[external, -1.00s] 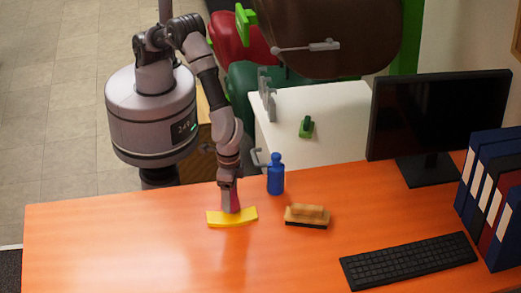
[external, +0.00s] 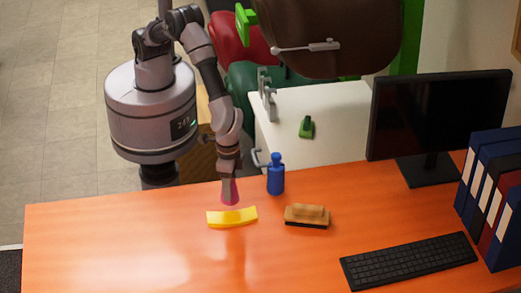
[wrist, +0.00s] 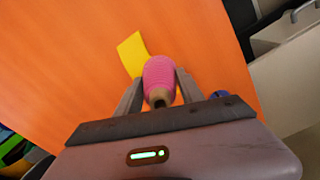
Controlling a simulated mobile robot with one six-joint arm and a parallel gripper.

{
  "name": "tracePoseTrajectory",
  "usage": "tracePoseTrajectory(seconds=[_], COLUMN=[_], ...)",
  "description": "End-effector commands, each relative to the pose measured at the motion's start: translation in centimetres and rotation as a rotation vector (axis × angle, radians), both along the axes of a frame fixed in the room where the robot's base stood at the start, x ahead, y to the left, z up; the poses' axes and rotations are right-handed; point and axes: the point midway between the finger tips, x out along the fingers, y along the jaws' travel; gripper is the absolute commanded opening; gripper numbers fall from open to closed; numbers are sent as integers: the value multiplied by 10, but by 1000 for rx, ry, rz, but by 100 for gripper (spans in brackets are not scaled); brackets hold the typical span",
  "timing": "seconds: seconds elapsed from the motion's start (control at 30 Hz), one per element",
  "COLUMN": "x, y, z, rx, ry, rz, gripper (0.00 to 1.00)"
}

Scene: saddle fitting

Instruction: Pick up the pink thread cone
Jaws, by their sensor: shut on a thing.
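The pink thread cone (wrist: 159,75) is between the two fingers of my gripper (wrist: 158,90) in the wrist view, with its narrow brownish end toward the camera. My gripper is shut on it. In the external view the cone (external: 230,191) hangs at the end of my gripper (external: 229,178), a little above the orange desk (external: 120,240), just behind the yellow piece. Part of the cone is hidden by the fingers.
A curved yellow piece (external: 232,218) lies just in front of the cone. A blue bottle (external: 276,176) and a wooden brush (external: 307,216) stand to the right. A keyboard (external: 408,261), monitor (external: 437,120) and binders (external: 490,190) are farther right. The desk's left side is clear.

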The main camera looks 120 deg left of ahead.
Motion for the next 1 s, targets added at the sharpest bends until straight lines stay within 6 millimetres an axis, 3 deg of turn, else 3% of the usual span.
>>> tracePoseTrajectory(seconds=[0.03,0.17,0.5,0.6,0.73,0.9,1.0], x=[-2,-28,-116,-134,-138,-124,-106], y=[1,12,51,59,58,47,38], z=[9,10,18,19,18,19,17], rx=[0,1,0,0,-1,-1,-1], ry=[0,2,1,0,-2,-2,-2], rz=[0,-1,1,0,102,362,402], gripper=[0,0,0,0,0,0,0])
